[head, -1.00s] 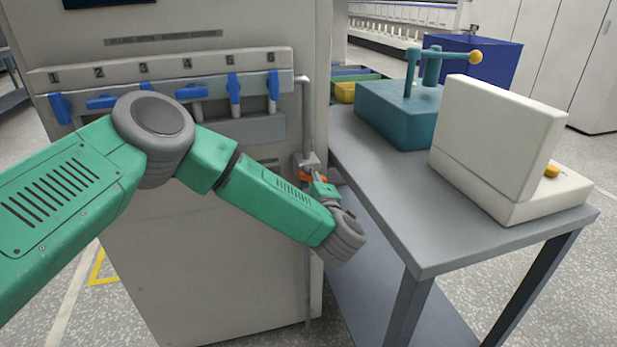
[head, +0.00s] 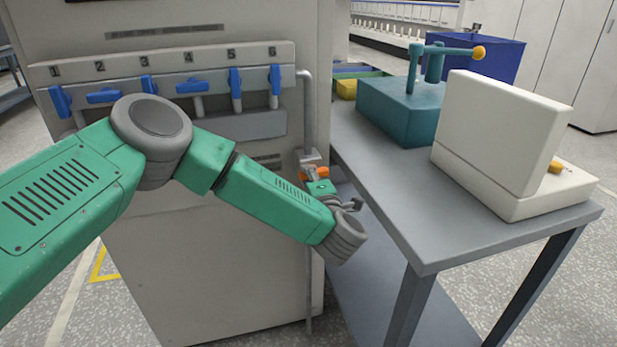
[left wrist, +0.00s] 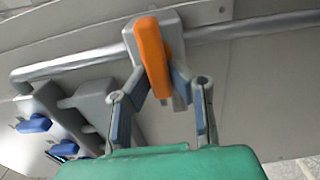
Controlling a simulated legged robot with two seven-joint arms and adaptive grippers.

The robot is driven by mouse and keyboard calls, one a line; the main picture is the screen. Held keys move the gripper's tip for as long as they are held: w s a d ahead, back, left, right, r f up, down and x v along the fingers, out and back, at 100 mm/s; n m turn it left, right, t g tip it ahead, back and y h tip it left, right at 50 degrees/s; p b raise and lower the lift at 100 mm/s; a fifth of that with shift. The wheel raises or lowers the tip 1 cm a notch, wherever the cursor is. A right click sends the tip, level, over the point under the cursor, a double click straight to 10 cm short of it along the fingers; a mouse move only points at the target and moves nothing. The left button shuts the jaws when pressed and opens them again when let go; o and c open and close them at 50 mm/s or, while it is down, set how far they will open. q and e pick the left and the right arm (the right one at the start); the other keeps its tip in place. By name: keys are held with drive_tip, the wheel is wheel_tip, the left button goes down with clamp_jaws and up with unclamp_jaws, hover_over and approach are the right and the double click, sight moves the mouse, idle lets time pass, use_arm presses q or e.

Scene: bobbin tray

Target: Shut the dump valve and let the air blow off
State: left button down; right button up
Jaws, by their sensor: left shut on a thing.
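The dump valve is a grey block on the vertical pipe (head: 307,110) at the cabinet's right edge, with an orange handle (head: 320,173). In the left wrist view the orange handle (left wrist: 152,55) lies roughly crosswise to the pipe. My left gripper (head: 314,180) reaches it from the front. In the left wrist view its fingers (left wrist: 160,88) are shut on the near end of the handle, one on each side. The handle partly hides the valve body behind it. My right gripper is in no view.
A row of numbered blue levers (head: 235,82) runs along the cabinet front; some stand along their pipes, others crosswise. A grey table (head: 400,215) close to the right of my gripper bears a teal device (head: 385,105) and a cream box (head: 500,130). Floor shows at left.

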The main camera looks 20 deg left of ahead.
use_arm(q)
drive_tip(key=shift+s+f, duration=0.15)
drive_tip(key=shift+f, duration=0.2)
drive_tip(key=c, duration=1.5)
unclamp_jaws()
drive_tip(key=shift+r, duration=0.15)
drive_tip(key=v, duration=1.2)
